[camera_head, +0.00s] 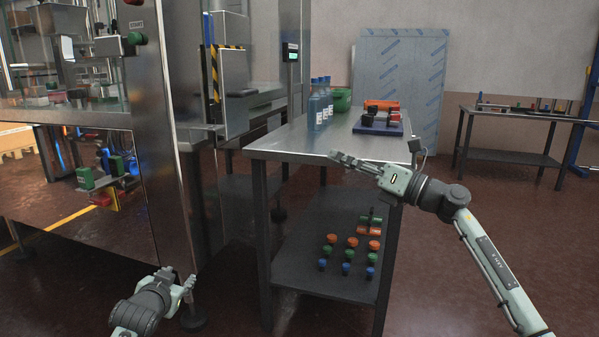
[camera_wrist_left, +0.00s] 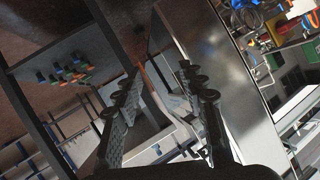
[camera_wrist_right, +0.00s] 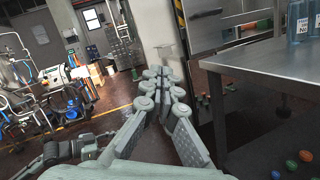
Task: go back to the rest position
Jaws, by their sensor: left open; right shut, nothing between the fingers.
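My left gripper (camera_head: 178,284) is low at the lower left of the head view, beside the steel machine's front post. In the left wrist view its fingers (camera_wrist_left: 160,100) are spread apart with nothing between them. My right gripper (camera_head: 352,162) is in front of the steel table's front edge in the head view, pointing left. In the right wrist view its fingertips (camera_wrist_right: 158,72) are together and hold nothing.
The steel table (camera_head: 290,140) bears blue bottles (camera_head: 319,105), a green bin (camera_head: 341,98) and a blue tray (camera_head: 378,127). Its lower shelf (camera_head: 310,278) holds several coloured caps. The glass-fronted machine (camera_head: 160,120) stands at left. Floor is open at right.

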